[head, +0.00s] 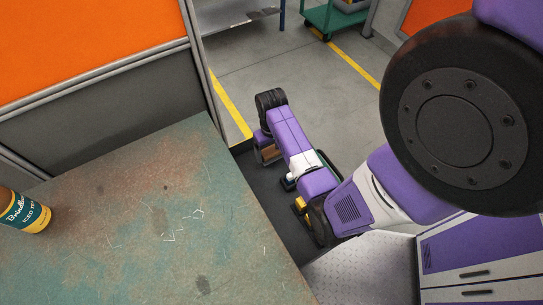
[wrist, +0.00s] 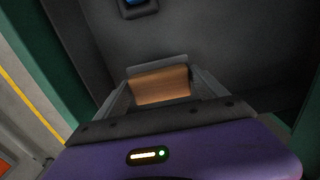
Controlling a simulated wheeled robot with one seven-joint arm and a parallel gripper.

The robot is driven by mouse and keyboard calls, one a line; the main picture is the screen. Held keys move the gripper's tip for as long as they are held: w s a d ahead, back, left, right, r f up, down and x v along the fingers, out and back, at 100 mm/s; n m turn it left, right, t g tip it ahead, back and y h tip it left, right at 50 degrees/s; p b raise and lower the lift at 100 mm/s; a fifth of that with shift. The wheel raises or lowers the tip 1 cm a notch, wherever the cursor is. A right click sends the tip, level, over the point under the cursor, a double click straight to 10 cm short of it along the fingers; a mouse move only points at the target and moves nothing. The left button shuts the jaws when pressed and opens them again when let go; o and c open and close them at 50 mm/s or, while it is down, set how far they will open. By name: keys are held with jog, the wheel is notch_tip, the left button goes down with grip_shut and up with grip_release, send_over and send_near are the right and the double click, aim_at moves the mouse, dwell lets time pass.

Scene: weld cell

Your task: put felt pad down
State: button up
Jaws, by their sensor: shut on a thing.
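My gripper (head: 268,156) is low beyond the table's right edge in the head view, over the dark floor strip. In the wrist view my gripper (wrist: 158,86) is shut on a flat tan-brown piece, which I take to be the felt pad (wrist: 160,86). The pad spans the space between the two fingers. A small brown patch of the pad (head: 269,153) shows at the fingers in the head view; the rest is hidden by my arm and gripper.
A worn green table (head: 130,210) fills the lower left. A brown bottle with a dark label (head: 25,212) lies at its left edge. Orange-panelled partitions (head: 80,40) stand behind. A green cart (head: 335,18) is at the back. A dark surface (wrist: 225,45) with a blue object (wrist: 137,4) lies beyond my fingers.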

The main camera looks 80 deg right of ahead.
aim_at(272, 158)
jog(key=shift+f, duration=1.7)
jog(key=shift+f+b, duration=0.3)
jog(key=o, duration=1.4)
jog(key=shift+a+f, duration=0.1)
jog(key=shift+f, duration=0.05)
notch_tip(272, 158, up, 13)
jog(key=shift+f+p, duration=0.1)
jog(key=shift+p, duration=0.6)
